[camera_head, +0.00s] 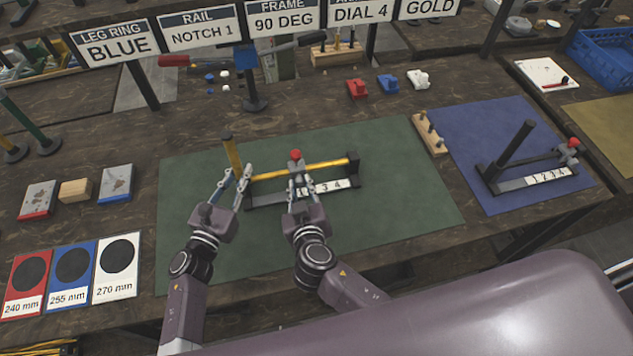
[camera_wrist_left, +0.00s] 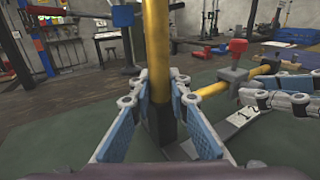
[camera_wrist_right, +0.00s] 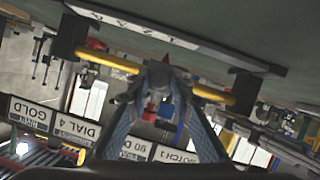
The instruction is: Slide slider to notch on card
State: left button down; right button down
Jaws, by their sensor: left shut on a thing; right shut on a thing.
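The slider (camera_head: 296,166), a grey block with a red knob, sits on a yellow rail (camera_head: 326,165) left of the rail's middle. A white number strip (camera_head: 333,186) lies below the rail; 3 and 4 show right of my right gripper. The notch card (camera_head: 201,34) reads "RAIL NOTCH 1". My right gripper (camera_head: 298,182) is shut on the slider, also in the right wrist view (camera_wrist_right: 160,84). My left gripper (camera_head: 241,174) is shut on the upright yellow post (camera_head: 232,153) at the rail's left end. The left wrist view shows the post (camera_wrist_left: 157,45) between its fingers.
The fixture stands on a green mat (camera_head: 400,200). A similar dark fixture (camera_head: 520,175) stands on a blue mat (camera_head: 470,130) at right. A wooden peg block (camera_head: 430,134) lies between them. Size cards (camera_head: 72,268) lie at left. The mat's front is clear around my arms.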

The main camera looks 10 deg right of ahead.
jog(key=shift+a, duration=0.25)
jog(key=c, duration=1.7)
grip_release()
jog(key=shift+a, duration=0.1)
jog(key=v, duration=1.2)
